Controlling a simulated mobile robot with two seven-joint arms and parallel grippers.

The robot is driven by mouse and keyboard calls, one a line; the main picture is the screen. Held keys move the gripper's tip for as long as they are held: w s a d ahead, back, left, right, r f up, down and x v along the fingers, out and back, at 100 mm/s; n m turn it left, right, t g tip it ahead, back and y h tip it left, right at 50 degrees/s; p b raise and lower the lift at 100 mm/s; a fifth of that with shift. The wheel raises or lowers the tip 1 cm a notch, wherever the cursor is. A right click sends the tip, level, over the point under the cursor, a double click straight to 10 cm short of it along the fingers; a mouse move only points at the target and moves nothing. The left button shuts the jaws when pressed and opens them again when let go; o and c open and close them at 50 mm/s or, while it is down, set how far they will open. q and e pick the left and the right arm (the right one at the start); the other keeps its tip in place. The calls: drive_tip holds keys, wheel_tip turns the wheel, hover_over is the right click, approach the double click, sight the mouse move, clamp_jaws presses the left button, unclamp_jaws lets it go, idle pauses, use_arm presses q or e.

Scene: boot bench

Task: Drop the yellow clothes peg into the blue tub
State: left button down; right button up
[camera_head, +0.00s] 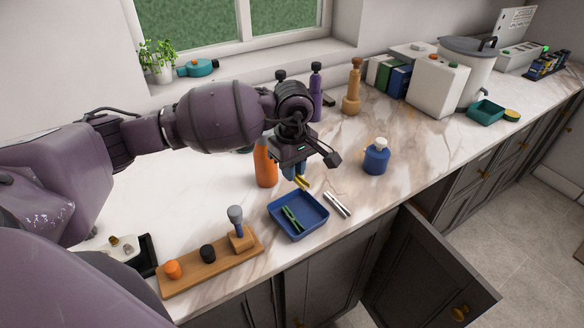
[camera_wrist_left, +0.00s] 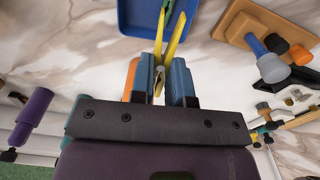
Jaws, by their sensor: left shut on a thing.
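The yellow clothes peg (camera_head: 302,183) is held in the fingers of my left gripper (camera_head: 295,172), just above the far side of the blue tub. In the left wrist view the peg (camera_wrist_left: 173,42) shows as two yellow arms between the blue fingers of the gripper (camera_wrist_left: 174,82), pointing toward the tub. The blue tub (camera_head: 284,229) stands on the counter, with a green clothes peg (camera_head: 291,216) lying inside it. The tub (camera_wrist_left: 133,20) also shows at the top of the left wrist view. My right gripper is not in view.
An orange bottle (camera_head: 265,166) stands close behind the tub. A silvery peg-like item (camera_head: 337,204) lies to its right, and a wooden board with knobs (camera_head: 208,265) sits at its left front. A blue bottle (camera_head: 376,158) stands further right. A cabinet door (camera_head: 428,275) hangs open below.

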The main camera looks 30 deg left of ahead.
use_arm(q)
drive_tip(key=shift+d+f, duration=0.15)
drive_tip(key=shift+f, duration=0.45)
wheel_tip(320, 180, down, 5)
drive_tip(key=shift+r+b, duration=0.2)
drive_tip(key=shift+b, duration=0.55)
use_arm(e)
drive_tip(key=shift+w+f, duration=0.2)
drive_tip(key=shift+w, duration=0.2)
use_arm(q)
drive_tip(key=c, duration=1)
unclamp_jaws()
drive_tip(key=shift+r+b, duration=0.75)
drive_tip(key=shift+r, duration=4.7)
use_arm(e)
drive_tip(key=shift+w+f, duration=0.35)
drive_tip(key=shift+w, duration=0.05)
